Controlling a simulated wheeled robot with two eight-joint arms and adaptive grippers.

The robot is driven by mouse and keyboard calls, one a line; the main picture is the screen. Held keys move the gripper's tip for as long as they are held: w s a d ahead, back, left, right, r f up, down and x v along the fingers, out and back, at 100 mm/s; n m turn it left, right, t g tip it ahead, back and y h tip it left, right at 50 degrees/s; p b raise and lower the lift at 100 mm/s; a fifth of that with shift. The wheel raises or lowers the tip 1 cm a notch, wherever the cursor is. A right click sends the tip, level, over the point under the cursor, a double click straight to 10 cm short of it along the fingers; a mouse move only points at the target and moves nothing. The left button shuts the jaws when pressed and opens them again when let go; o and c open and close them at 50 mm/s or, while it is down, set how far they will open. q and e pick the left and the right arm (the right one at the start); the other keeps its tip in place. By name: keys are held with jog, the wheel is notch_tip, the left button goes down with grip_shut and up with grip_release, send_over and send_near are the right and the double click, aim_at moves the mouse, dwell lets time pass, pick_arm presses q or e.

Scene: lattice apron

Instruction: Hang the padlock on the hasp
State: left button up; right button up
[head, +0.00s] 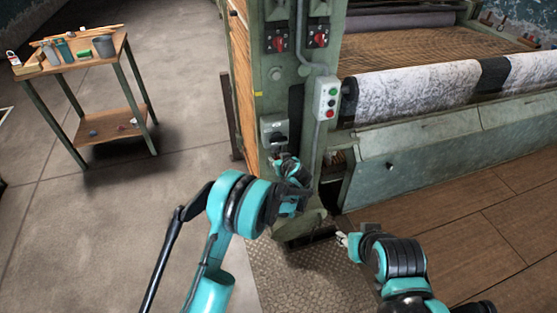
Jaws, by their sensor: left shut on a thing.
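A grey switch box (273,130) with a dark handle is fixed low on the green machine column. The hasp is too small to make out, and my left gripper and arm cover the area just below the box. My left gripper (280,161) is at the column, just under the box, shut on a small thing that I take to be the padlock. The fingers hide most of it, and I cannot tell whether it touches the hasp. My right gripper (342,239) is apart from the column, low over the floor. Its fingers are too small to read.
A control box with green and red buttons (326,99) and a conduit stand right of the switch box. Two red rotary switches (297,40) are higher up. A wooden table (100,52) with bottles and a grey cup stands at the left. Floor between is clear.

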pick_arm(q)
jog(key=shift+w+f, duration=0.1)
jog(key=shift+f, duration=0.1)
dwell(0.4)
jog(key=shift+w+f, duration=0.1)
jog(key=shift+f, duration=0.15)
dwell(0.5)
jog(key=o, duration=1.3)
jog(key=shift+o, duration=0.2)
